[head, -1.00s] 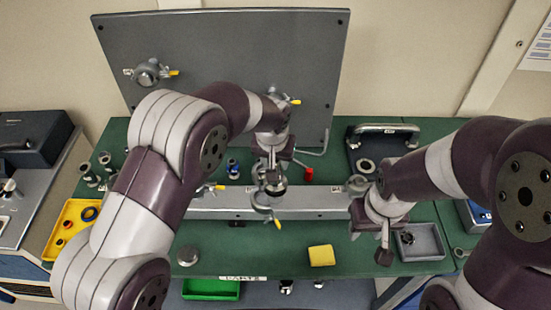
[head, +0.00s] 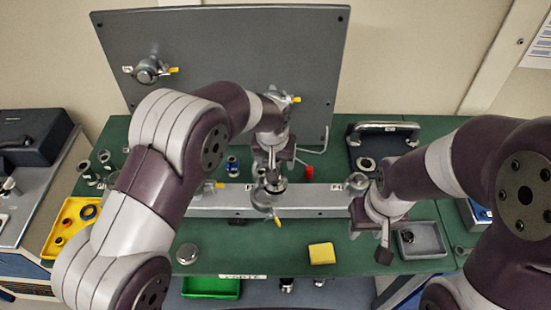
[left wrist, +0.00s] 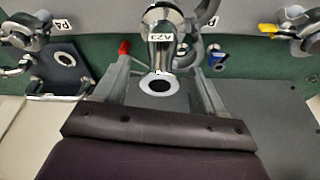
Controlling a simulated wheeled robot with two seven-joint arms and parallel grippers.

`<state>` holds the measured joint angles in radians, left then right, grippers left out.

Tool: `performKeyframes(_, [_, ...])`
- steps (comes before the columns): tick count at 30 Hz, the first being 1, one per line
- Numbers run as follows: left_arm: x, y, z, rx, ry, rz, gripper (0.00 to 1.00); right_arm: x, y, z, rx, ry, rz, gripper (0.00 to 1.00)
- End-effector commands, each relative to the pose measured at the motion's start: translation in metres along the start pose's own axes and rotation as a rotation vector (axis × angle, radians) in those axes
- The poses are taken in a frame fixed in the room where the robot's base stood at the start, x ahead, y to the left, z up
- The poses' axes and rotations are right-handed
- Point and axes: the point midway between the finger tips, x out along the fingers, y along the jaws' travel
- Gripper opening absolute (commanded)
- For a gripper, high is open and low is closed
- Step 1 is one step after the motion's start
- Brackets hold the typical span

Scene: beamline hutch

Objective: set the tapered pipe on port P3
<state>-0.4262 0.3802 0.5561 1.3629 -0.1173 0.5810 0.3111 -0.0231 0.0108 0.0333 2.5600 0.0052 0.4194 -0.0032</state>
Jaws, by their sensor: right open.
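The tapered pipe (left wrist: 160,52), a shiny metal piece labelled A23, stands between the fingers of my left gripper (left wrist: 165,62) in the left wrist view. A round flange with a dark bore faces the camera. In the head view my left gripper (head: 270,174) is over the middle of the grey rail, with the pipe (head: 275,186) in it. The gripper looks shut on the pipe. Port P3's clamp (head: 263,204) with a yellow handle is just below; whether pipe and port touch is hidden. My right gripper (head: 384,250) is open above the table at the right.
Port P4 (head: 357,181) is right on the rail (head: 320,197); another port (head: 209,187) is left. A grey panel (head: 220,45) with clamped ports stands behind. A yellow block (head: 321,254), round metal lid (head: 187,254), grey tray (head: 431,235) and green bin (head: 211,288) lie in front.

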Motion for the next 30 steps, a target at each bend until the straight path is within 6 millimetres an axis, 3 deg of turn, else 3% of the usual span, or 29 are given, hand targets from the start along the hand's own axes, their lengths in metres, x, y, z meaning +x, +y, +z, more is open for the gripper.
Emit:
performKeyframes(8, [-0.006, 0.000, 0.000, 0.000, 0.003, 0.001, 0.70, 0.005, 0.000, 0.001, 0.000, 0.000, 0.000, 0.43])
performKeyframes(21, [-0.111, 0.000, 0.000, 0.001, 0.003, 0.001, 0.70, 0.035, 0.000, 0.004, 0.000, 0.000, 0.000, 0.43])
performKeyframes(25, [-0.124, 0.000, 0.001, 0.001, 0.000, 0.000, 0.70, 0.036, 0.000, 0.004, 0.000, 0.000, 0.000, 0.43])
performKeyframes(30, [-0.127, 0.002, -0.005, 0.029, 0.027, 0.009, 0.70, 0.036, 0.000, 0.004, 0.000, 0.000, 0.000, 0.43])
